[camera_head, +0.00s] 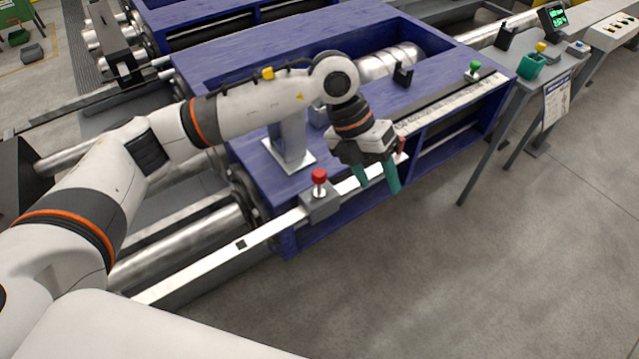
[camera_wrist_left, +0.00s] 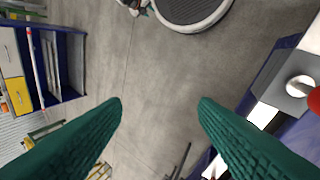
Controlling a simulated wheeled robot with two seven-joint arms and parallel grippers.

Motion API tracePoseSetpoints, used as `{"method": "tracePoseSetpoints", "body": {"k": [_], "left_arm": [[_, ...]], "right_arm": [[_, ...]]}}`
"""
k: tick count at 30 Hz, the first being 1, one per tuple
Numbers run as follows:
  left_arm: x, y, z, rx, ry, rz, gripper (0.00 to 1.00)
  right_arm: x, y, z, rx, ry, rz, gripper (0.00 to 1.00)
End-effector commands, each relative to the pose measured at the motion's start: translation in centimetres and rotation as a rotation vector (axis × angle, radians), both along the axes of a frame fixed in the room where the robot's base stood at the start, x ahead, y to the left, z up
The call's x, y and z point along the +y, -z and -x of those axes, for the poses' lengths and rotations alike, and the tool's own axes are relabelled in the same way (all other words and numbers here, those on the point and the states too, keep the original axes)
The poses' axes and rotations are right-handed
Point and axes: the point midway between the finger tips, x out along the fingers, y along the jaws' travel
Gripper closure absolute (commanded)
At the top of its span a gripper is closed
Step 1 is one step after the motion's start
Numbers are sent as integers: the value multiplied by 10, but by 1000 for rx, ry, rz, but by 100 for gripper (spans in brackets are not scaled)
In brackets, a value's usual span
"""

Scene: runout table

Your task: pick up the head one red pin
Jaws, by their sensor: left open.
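A red pin (camera_head: 319,177) with a round red head stands upright in a grey block (camera_head: 320,204) on the white rail along the blue table's front. In the left wrist view a red round part (camera_wrist_left: 315,101) is cut off at the right edge, beside a silver round part (camera_wrist_left: 299,86). My left gripper (camera_head: 378,185) is open and empty, its green fingers pointing down, to the right of the red pin and apart from it. Between its fingers the left wrist view (camera_wrist_left: 160,102) shows only floor. My right gripper is not in view.
The blue table (camera_head: 235,52) carries a grey post (camera_head: 288,138) behind the red pin. A green-topped pin (camera_head: 473,69) stands farther right. The floor (camera_head: 440,270) in front is clear.

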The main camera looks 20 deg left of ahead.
Motion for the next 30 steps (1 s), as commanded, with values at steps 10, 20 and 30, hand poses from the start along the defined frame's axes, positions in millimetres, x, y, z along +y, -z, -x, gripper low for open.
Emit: {"method": "tracePoseSetpoints", "body": {"k": [10,20,30], "left_arm": [[107,-8,-44,-68,-149,-493,46],[107,44,-43,-67,-147,-492,46],[115,77,-39,-65,-146,-491,46]], "right_arm": [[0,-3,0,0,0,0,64],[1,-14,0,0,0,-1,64],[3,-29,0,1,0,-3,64]]}}
